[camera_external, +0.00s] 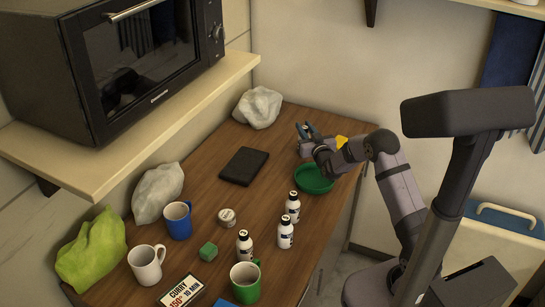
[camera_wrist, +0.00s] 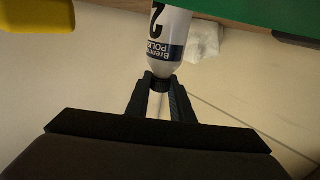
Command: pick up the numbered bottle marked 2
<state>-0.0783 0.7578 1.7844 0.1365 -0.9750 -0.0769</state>
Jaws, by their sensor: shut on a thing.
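In the wrist view, my gripper (camera_wrist: 160,85) is shut on the dark cap and neck of a white bottle (camera_wrist: 167,45). Its label shows a large black 2 upside down in the picture, and its lower end runs out of frame. In the external view, my gripper (camera_external: 312,149) is over the far right of the counter, just beyond the green bowl; the held bottle is hard to make out there. Three similar white bottles stand on the counter: one (camera_external: 293,207) at the back, one (camera_external: 285,233) in front of it and one (camera_external: 244,246) to the left.
The green bowl (camera_external: 314,180) and a yellow thing (camera_external: 341,141) are close to my gripper. Blue-handled pliers (camera_external: 305,130) show just behind it. Mugs, a green cube (camera_external: 208,251) and a price sign (camera_external: 181,290) stand nearer the front. A black pad (camera_external: 244,166) lies mid-counter.

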